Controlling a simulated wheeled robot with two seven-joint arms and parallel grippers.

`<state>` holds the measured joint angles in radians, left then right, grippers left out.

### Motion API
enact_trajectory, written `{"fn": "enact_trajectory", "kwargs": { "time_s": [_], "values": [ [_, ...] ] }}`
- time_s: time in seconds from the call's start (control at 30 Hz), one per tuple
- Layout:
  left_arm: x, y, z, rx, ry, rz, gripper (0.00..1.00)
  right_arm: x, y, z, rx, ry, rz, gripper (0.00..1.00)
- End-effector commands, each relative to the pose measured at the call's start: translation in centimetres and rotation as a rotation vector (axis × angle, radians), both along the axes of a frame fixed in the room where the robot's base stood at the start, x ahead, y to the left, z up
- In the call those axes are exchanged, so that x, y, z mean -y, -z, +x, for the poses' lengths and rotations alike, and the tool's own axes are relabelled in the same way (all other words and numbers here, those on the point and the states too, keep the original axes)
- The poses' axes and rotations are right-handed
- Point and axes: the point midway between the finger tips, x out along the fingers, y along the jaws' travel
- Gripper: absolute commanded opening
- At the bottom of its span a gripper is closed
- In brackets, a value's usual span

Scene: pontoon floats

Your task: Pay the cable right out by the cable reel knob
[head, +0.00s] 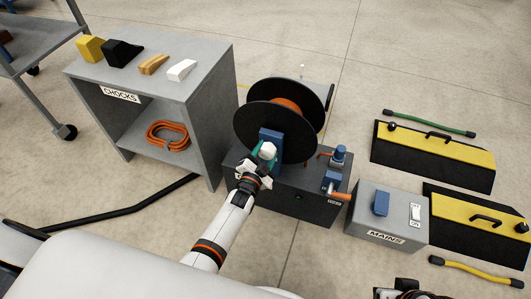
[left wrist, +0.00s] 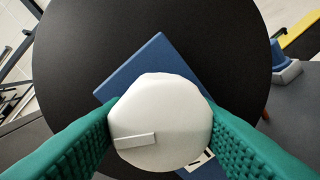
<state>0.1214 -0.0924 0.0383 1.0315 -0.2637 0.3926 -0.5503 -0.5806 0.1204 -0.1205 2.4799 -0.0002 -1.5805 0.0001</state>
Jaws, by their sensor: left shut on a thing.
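The cable reel (head: 258,130) has two black flanges with orange cable (head: 291,104) wound between them. It stands on a dark grey box (head: 296,207). A blue crank arm (head: 269,138) lies across the near flange and also shows in the left wrist view (left wrist: 150,62). At its end is the white cable reel knob (left wrist: 160,115). My left gripper (head: 265,155) is shut on this knob, with a green padded finger touching each side in the left wrist view. A dark part of my right arm shows at the bottom edge of the head view; its fingers cannot be made out.
A grey shelf (head: 160,75) with several chocks on top and an orange cable coil (head: 168,135) inside stands left. A grey mains box (head: 385,222) stands right, before black-yellow ramps (head: 433,157). A black hose (head: 125,208) lies on the floor.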

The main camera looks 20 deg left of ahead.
Motion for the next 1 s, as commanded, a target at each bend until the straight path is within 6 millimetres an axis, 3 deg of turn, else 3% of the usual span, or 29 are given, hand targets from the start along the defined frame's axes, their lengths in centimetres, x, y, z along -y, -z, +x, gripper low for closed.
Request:
{"fn": "enact_trajectory", "kwargs": {
  "time_s": [0.27, 0.3, 0.43, 0.77, 1.0],
  "values": [
    [0.1, 0.2, -0.1, -0.004, 0.002, 0.003, 0.27, 0.0, 0.0, 0.0, 0.0, 0.0, 0.0, 0.36],
    [0.1, 0.2, -0.1, -0.004, 0.002, 0.003, 0.53, 0.0, 0.0, 0.0, 0.0, 0.0, 0.0, 0.36],
    [0.1, 0.1, -0.1, -0.003, 0.001, 0.002, 0.72, 0.0, 0.0, 0.0, 0.0, 0.0, 0.0, 0.36],
    [0.0, 0.0, -0.4, -0.003, 0.0, 0.001, 0.72, 0.0, -0.2, 0.0, 0.001, 0.0, 0.0, 0.36],
    [-0.3, -0.2, -4.4, -0.006, 0.0, 0.001, 0.72, 0.0, -1.7, 0.0, 0.001, 0.0, 0.0, 0.36]
  ]
}}
